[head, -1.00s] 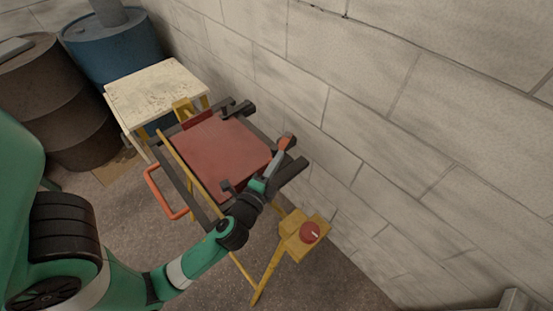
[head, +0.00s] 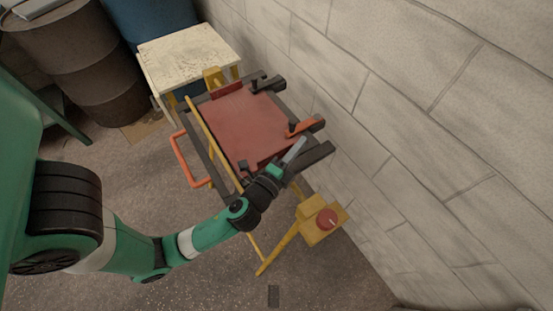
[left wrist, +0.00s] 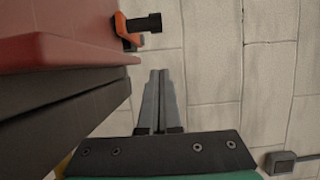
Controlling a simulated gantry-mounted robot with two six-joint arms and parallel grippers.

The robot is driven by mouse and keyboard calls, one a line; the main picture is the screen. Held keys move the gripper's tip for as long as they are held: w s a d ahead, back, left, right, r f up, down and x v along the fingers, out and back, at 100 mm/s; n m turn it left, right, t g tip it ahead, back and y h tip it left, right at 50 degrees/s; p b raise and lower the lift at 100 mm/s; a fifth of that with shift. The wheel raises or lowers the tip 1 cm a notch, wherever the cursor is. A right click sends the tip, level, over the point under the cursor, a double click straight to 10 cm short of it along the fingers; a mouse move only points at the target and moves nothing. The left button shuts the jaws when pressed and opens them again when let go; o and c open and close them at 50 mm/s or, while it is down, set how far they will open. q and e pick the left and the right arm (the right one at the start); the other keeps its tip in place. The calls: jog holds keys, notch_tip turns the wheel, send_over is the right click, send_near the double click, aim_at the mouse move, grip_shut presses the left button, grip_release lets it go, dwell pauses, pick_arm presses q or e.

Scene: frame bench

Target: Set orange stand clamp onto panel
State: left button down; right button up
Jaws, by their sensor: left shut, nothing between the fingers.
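The orange clamp (head: 304,126) sits at the right edge of the red panel (head: 245,125), with its dark part reaching out past the frame; in the left wrist view the orange clamp (left wrist: 128,30) shows at the top, against the panel's edge (left wrist: 60,50). My left gripper (head: 298,147) is shut and empty, just below the clamp in the head view and apart from it. In the left wrist view its two fingers (left wrist: 158,98) lie together beside the dark frame. Whether the clamp grips the panel fully is too small to tell. My right gripper is not in view.
Dark clamps (head: 266,82) stand at the panel's far corner. A yellow box with a red button (head: 327,219) is at the near right. An orange handle (head: 187,160) sticks out left. A worn table (head: 188,55) and a block wall (head: 420,130) bound the bench.

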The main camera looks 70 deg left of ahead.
pick_arm(q)
jog(key=v, duration=0.4)
jog(key=shift+s+d+f, duration=0.15)
jog(key=shift+d+f, duration=0.05)
jog(key=shift+d, duration=0.1)
jog(key=s, duration=0.5)
jog(key=shift+s+d+r, duration=0.1)
jog(key=shift+s+d, duration=0.05)
jog(key=shift+d, duration=0.05)
jog(key=shift+s+d, duration=0.15)
jog(key=shift+s, duration=0.35)
jog(key=shift+r, duration=0.1)
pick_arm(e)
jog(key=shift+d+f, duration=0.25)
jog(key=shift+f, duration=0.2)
